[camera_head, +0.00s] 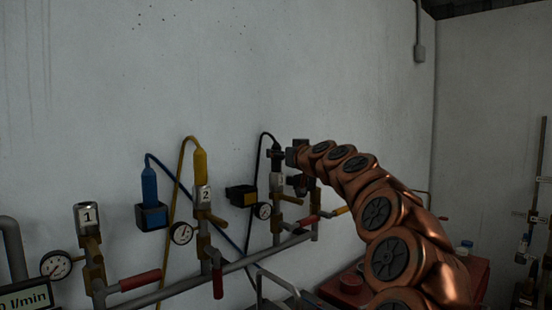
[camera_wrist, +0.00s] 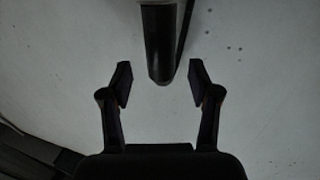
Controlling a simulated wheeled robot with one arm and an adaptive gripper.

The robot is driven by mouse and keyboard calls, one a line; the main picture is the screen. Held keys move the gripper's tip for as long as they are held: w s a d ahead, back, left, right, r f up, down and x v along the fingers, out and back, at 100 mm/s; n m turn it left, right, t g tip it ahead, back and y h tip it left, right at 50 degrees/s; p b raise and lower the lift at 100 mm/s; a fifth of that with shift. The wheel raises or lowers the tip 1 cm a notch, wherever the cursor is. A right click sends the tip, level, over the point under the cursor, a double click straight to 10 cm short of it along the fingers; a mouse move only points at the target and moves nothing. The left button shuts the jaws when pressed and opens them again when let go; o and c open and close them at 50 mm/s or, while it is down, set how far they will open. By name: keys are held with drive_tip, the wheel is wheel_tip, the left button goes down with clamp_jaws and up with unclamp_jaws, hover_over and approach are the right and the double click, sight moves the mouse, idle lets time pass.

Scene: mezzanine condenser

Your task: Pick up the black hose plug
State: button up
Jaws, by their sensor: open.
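The black hose plug (camera_head: 276,164) is upright at the top of the third valve port, at the end of a black hose that arches over to its left. In the head view, my gripper (camera_head: 292,156) is right beside the plug and partly covers that area.
A pipe manifold (camera_head: 180,293) with red-handled valves and gauges runs below. A yellow plug (camera_head: 200,168) stands in port 2; a blue plug (camera_head: 149,185) sits in a dark holder (camera_head: 152,217). Port 1 (camera_head: 87,217) is empty. An empty-looking dark holder (camera_head: 241,196) is left of port 3.

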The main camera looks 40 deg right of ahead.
sight(277, 172)
drive_tip(key=shift+w+d+r+p, duration=0.15)
drive_tip(key=shift+w+p, duration=0.45)
drive_tip(key=shift+w, duration=1.1)
clamp_jaws()
